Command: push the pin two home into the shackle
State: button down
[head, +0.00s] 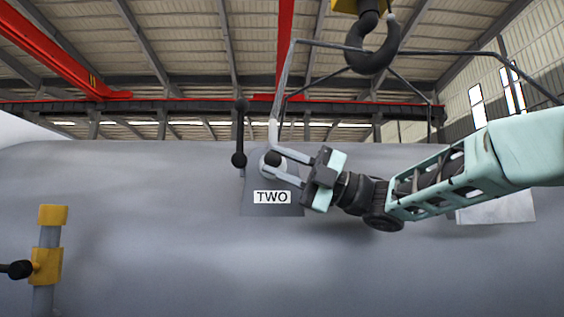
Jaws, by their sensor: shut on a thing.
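The pale shackle (273,131) hangs at the lower end of a sling leg, just above and behind the fingers. A grey lug plate with the label TWO (272,197) stands below. The pin's shank is hidden, so I cannot tell how deep it sits.
A dark upright rod with ball ends (239,135) stands close to the left of the fingers. A crane hook (372,45) holds the sling legs above. The large grey shell (150,230) fills the background. A yellow-collared post (48,262) stands at lower left.

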jog(key=c, duration=1.1)
grip_release()
jog(key=shift+w, duration=0.1)
